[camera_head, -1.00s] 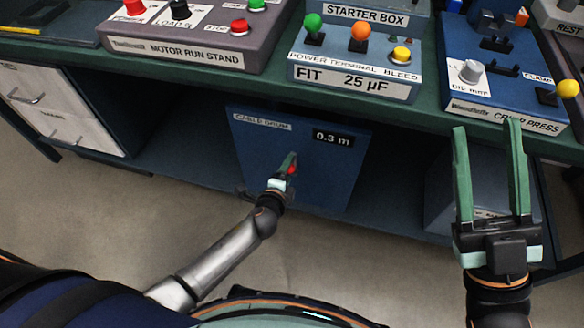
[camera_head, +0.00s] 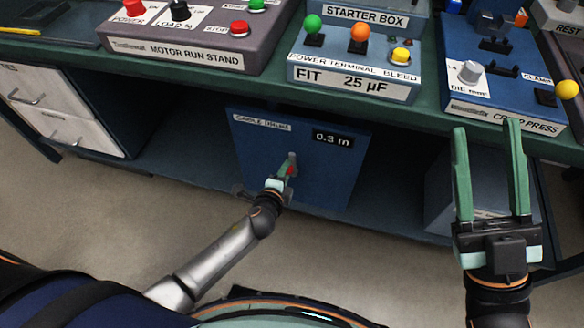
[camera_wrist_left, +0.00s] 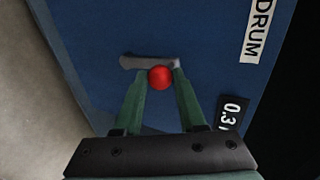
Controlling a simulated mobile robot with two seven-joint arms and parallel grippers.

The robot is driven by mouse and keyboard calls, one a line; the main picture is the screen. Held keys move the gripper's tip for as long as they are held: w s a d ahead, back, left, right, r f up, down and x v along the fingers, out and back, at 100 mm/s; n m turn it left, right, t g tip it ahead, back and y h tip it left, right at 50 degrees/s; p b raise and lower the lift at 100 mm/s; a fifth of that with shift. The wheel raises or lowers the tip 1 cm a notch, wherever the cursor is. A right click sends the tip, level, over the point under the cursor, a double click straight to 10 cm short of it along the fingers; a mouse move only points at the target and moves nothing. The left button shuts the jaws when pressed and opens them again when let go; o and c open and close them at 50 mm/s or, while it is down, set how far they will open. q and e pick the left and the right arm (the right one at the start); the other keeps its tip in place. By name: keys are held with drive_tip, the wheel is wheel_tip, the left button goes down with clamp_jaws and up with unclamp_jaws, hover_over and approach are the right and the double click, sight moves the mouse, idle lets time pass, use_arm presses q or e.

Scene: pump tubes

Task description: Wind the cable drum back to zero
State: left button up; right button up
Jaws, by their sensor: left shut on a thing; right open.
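The cable drum (camera_head: 330,180) is a blue panel box under the bench, with a "CABLE DRUM" label and a black display (camera_head: 333,138) reading about 0.3 m. Its grey crank arm (camera_wrist_left: 138,62) and red knob (camera_wrist_left: 159,77) show in the left wrist view. My left gripper (camera_head: 289,165) is shut on the red knob, its fingertips either side of it. The knob is mostly hidden by the fingers in the head view. My right gripper (camera_head: 486,130) is open and empty in front of the bench's right part.
Above on the green bench stand the motor run stand (camera_head: 185,45), the starter box (camera_head: 350,70) and the crimp press (camera_head: 495,75). White drawers (camera_head: 65,105) are at the left. A grey box (camera_head: 440,195) sits on the lower shelf behind my right gripper.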

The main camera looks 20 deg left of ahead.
use_arm(q)
drive_tip(key=shift+a+f, duration=0.1)
drive_tip(key=shift+a, duration=0.55)
drive_tip(key=shift+a+f, duration=0.3)
drive_tip(key=shift+a, duration=0.6)
